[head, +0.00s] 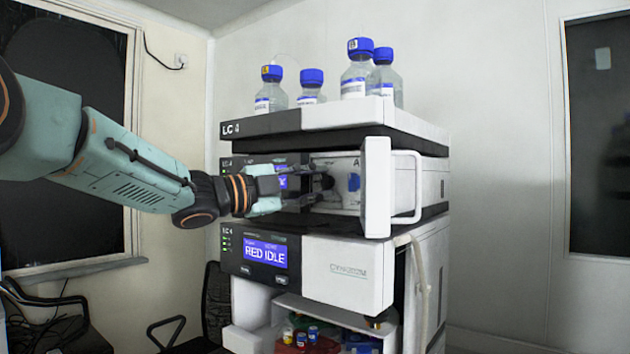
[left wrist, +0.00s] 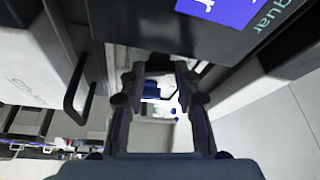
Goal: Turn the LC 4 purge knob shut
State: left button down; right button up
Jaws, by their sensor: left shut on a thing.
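The LC 4 stack (head: 262,125) stands in the middle of the head view, with its label on the top tray. The middle module's door (head: 377,187) is swung open, showing a pale inner panel (head: 345,170) with a blue part (head: 354,182). My left gripper (head: 322,184) reaches into this module from the left. Its fingertips are closed around a small dark knob at the panel, which they mostly hide. In the left wrist view my left gripper (left wrist: 160,85) points into the module, its fingers a little apart. The knob's angle cannot be made out. My right gripper is not in view.
Several blue-capped bottles (head: 357,75) stand on top of the stack. The open door's white handle (head: 416,187) sticks out to the right. The module below shows a RED IDLE screen (head: 265,253). Small vials (head: 301,337) sit in the lowest bay. A chair (head: 215,300) stands at left.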

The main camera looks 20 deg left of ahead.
pick_arm(q)
jog(key=shift+m+g+y+p, duration=0.4)
jog(key=shift+m+p, duration=0.05)
jog(key=shift+m, duration=1.05)
jog(key=c, duration=1.2)
grip_release()
jog(key=shift+a+r, duration=0.1)
jog(key=v, duration=0.7)
jog(key=shift+s+a, duration=0.25)
jog(key=shift+a, duration=0.05)
